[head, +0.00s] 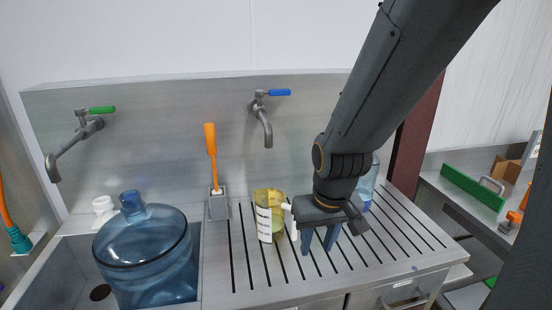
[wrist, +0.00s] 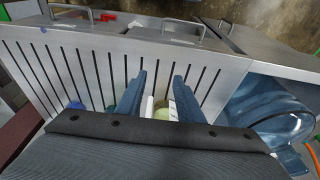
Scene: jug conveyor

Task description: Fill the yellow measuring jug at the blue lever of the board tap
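The yellow measuring jug (head: 264,216), see-through with a white label, stands upright on the slatted drainboard (head: 355,262), below and slightly forward of the middle tap's spout (head: 268,136). That tap has a blue lever (head: 279,92) on the metal backboard. My gripper (head: 321,250) points down just right of the jug, its blue fingers apart. A white part like the jug's handle shows between the jug and my gripper. In the wrist view my gripper (wrist: 161,74) has spread fingertips, with part of the jug (wrist: 164,112) seen between the fingers; whether they touch it is unclear.
A large blue water bottle (head: 148,255) stands in the sink at left, below a green-lever tap (head: 88,125). An orange-handled brush (head: 211,150) stands in a grey holder behind the jug. A clear blue bottle (head: 368,185) is partly hidden behind my arm. The front right drainboard is clear.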

